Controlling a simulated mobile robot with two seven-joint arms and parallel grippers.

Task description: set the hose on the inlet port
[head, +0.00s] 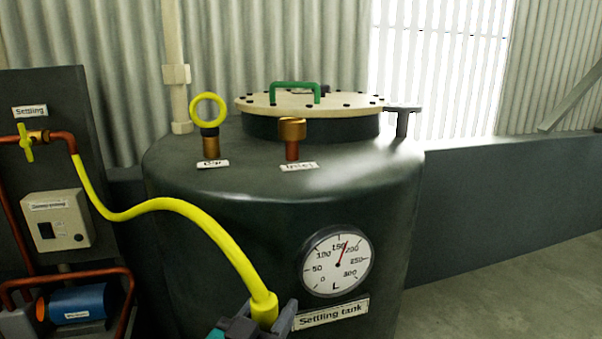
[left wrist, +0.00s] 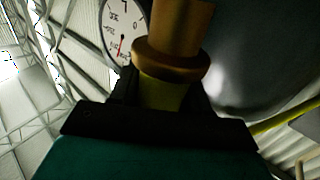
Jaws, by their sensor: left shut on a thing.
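The yellow hose (head: 150,207) runs from a copper pipe on the left panel, across the front of the tank, to my left gripper (head: 264,322). My left gripper is shut on the hose's end, low in front of the tank and left of its name plate. In the left wrist view the yellow end (left wrist: 163,93) is between the fingers, with a copper-coloured collar and tube (left wrist: 180,30) beyond it. The inlet port (head: 292,140) is a short upright copper stub with a wider top on the tank, behind its "Inlet" label. The hose end is apart from it, lower and nearer.
The dark settling tank (head: 215,240) carries a round gauge (head: 336,262), and a bolted lid (head: 310,104) with a green handle. Left of the inlet, another port (head: 211,145) bears a yellow ring. The left panel (head: 55,100) holds a yellow valve and a box. Floor at right is clear.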

